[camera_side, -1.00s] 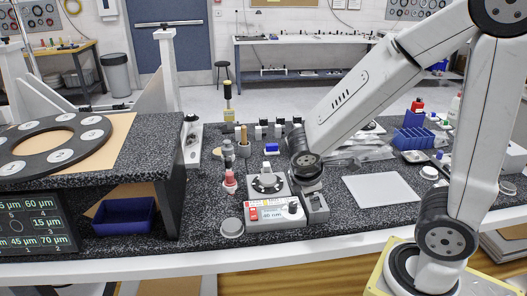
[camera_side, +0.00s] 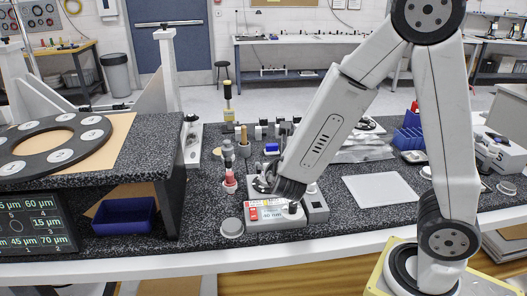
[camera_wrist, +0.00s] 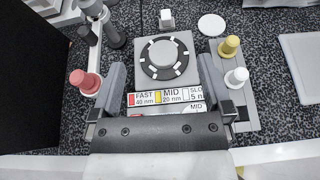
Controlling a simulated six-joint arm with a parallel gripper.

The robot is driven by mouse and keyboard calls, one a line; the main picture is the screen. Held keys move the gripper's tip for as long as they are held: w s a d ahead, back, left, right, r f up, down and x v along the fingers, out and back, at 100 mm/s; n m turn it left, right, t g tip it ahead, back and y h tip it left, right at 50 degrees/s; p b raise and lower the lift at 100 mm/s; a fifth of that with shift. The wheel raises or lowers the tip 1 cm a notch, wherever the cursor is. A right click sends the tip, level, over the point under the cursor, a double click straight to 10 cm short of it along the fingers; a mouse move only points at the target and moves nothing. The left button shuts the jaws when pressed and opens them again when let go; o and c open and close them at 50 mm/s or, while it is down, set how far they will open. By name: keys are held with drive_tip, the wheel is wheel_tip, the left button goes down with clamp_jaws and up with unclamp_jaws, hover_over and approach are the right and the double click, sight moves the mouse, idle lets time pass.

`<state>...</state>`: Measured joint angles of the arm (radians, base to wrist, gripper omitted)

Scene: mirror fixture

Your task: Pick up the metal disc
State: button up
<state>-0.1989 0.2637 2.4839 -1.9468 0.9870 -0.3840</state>
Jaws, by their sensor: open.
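My gripper (camera_wrist: 162,68) is open, its two grey fingers apart on either side of a square grey plate (camera_wrist: 183,40). A dark ring with pale marks and a round grey metal centre (camera_wrist: 164,54) sits on that plate; nothing is held. In the side view, my gripper (camera_side: 288,190) is low over the labelled control box (camera_side: 262,225) and hides part of the ring. A grey metal puck (camera_side: 231,227) lies on the speckled bench left of the box. I cannot tell which round piece is the metal disc.
A red-topped post (camera_wrist: 85,80) stands left of my fingers; yellow (camera_wrist: 228,45) and white (camera_wrist: 237,77) knobs stand at the right. A flat white disc (camera_wrist: 212,25) lies behind. A pale mat (camera_side: 380,190) and blue bin (camera_side: 124,217) are on the bench.

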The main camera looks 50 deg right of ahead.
wheel_tip(320, 180, down, 7)
drive_tip(key=shift+w+a+r, duration=0.1)
drive_tip(key=shift+w, duration=0.05)
drive_tip(key=shift+x, duration=1.35)
drive_tip(key=shift+x, duration=2.55)
drive_tip(key=shift+r, duration=0.1)
drive_tip(key=c, duration=1.2)
drive_tip(key=shift+r, duration=0.1)
